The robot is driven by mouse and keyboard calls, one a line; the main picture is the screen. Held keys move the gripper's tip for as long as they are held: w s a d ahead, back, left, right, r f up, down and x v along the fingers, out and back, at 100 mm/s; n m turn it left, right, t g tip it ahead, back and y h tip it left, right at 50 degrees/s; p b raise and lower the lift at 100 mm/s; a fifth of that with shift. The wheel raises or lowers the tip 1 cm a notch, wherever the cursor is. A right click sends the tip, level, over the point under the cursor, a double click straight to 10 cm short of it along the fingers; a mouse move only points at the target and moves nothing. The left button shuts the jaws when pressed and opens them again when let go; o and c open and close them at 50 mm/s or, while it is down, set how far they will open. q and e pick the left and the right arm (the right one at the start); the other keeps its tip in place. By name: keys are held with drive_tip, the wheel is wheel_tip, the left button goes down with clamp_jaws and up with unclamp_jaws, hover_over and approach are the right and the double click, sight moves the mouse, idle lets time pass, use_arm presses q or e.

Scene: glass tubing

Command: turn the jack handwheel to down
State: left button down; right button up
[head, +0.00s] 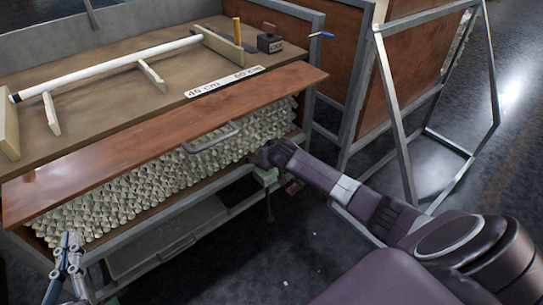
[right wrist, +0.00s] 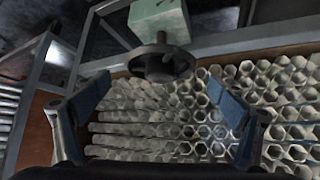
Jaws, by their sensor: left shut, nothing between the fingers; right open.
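The jack handwheel (right wrist: 166,62) is a dark round wheel with a central hub in the right wrist view. It sits against a pale green jack body (right wrist: 160,18), which also shows in the head view (head: 266,177) under the bench's front edge. My right gripper (right wrist: 160,100) is open, its blue-padded fingers spread wide; the wheel appears beyond and between them, with no clear contact. In the head view the right arm reaches to the jack and hides the wheel. My left gripper (head: 72,240) is shut and empty at the lower left, in front of the bench.
A white tube (head: 110,67) lies on wooden supports on top. A metal frame (head: 388,100) stands at right. Dark floor is open at right.

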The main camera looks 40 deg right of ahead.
drive_tip(key=v, duration=0.9)
drive_tip(key=shift+a, duration=0.1)
